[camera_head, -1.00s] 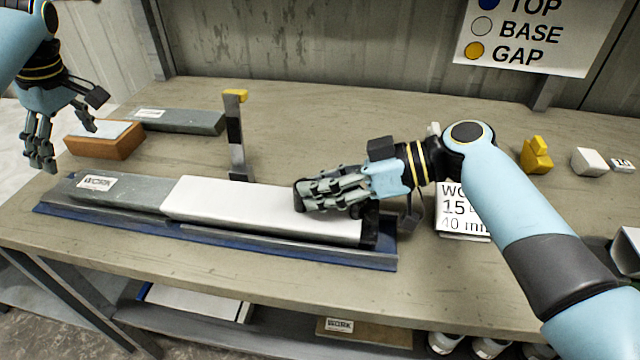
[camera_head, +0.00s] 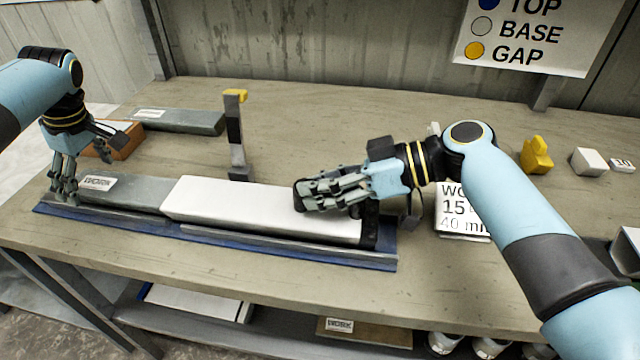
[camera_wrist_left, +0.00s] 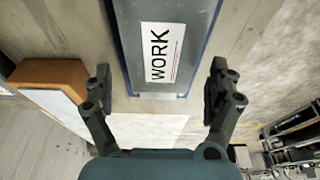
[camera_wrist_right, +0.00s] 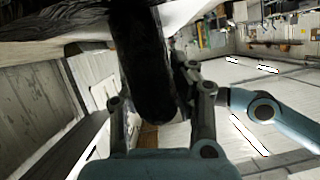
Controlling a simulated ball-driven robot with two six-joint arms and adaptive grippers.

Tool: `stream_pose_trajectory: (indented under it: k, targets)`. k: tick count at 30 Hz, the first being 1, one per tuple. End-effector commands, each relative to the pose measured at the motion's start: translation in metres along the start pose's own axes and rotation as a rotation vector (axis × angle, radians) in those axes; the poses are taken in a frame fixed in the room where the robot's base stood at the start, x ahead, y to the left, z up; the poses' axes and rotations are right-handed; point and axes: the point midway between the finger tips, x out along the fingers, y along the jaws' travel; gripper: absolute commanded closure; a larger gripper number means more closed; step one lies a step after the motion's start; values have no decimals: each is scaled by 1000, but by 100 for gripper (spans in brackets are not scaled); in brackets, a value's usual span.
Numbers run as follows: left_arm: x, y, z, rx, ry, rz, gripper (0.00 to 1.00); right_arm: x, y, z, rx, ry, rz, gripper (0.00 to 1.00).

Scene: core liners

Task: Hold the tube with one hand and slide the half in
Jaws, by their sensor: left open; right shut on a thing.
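The grey tube with a WORK label (camera_head: 128,190) lies in a blue-edged rail (camera_head: 215,237); the label end also shows in the left wrist view (camera_wrist_left: 165,40). The long white half (camera_head: 250,208) lies in line with it on the right, its left end meeting the tube's right end. My left gripper (camera_head: 64,192) is open at the tube's left end, its fingers spread either side of that end in the left wrist view (camera_wrist_left: 160,80). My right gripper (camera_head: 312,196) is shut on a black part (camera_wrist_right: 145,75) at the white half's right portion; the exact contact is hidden.
An upright gauge with a yellow top (camera_head: 236,135) stands just behind the rail. An orange-brown block (camera_head: 127,140) and another grey piece (camera_head: 180,121) lie at the back left. A number card (camera_head: 457,210) lies right of the rail. The back middle of the bench is clear.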

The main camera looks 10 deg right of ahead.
Motion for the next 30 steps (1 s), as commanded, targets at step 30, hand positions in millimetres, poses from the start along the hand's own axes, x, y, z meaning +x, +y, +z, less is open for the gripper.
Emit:
stream_pose_trajectory:
  k: [30]
  targets:
    - [20, -1, 2, 0, 0, 0, 10, 0, 0, 0, 1, 0, 0, 100]
